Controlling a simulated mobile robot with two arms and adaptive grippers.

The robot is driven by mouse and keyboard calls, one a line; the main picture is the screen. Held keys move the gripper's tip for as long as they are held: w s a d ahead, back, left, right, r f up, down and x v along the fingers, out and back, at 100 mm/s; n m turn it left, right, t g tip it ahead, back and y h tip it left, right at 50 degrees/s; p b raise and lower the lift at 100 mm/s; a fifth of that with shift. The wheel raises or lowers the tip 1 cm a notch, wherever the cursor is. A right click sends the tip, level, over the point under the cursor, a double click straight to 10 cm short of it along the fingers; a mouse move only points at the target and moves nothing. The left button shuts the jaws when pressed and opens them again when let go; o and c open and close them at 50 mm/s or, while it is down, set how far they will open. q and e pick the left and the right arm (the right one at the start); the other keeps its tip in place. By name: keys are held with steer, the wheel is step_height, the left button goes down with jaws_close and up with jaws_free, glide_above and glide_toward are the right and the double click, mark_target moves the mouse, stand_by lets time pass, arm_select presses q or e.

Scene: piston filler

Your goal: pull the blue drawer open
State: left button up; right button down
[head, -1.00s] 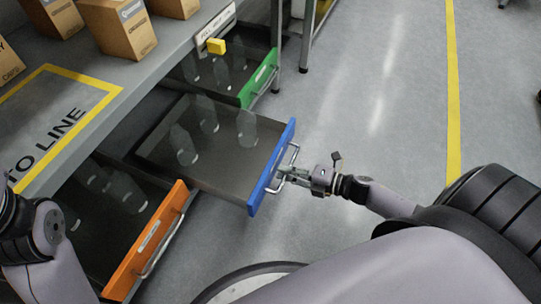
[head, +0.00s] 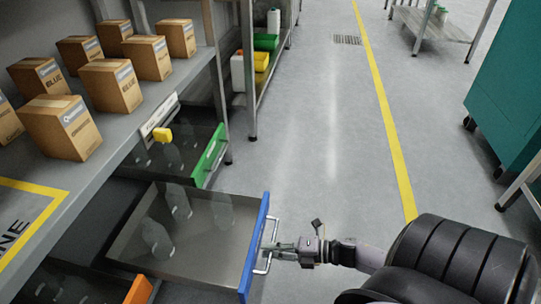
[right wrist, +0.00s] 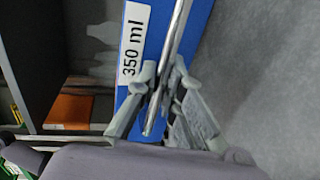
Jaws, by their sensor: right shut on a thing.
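The blue drawer (head: 258,240) is pulled well out from under the bench, with several clear bottles standing in it. Its blue front also shows in the right wrist view (right wrist: 188,30), with a "350 ml" label (right wrist: 134,40) beside the metal handle. My right gripper (head: 276,250) is shut on the drawer's handle (head: 270,234). In the right wrist view its fingers (right wrist: 158,92) close around the handle bar (right wrist: 176,40). My left gripper is not in view.
The green drawer (head: 210,155) behind and the orange drawer (head: 140,290) in front stand partly out on either side. Cardboard boxes (head: 110,88) stand on the bench above. The floor (head: 320,130) to the right is clear up to a teal cabinet (head: 510,90).

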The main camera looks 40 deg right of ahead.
steer(key=c, duration=1.7)
jaws_free()
steer(key=shift+s, duration=0.1)
steer(key=v, duration=1.1)
steer(key=shift+s+d, duration=0.3)
steer(key=shift+s, duration=0.05)
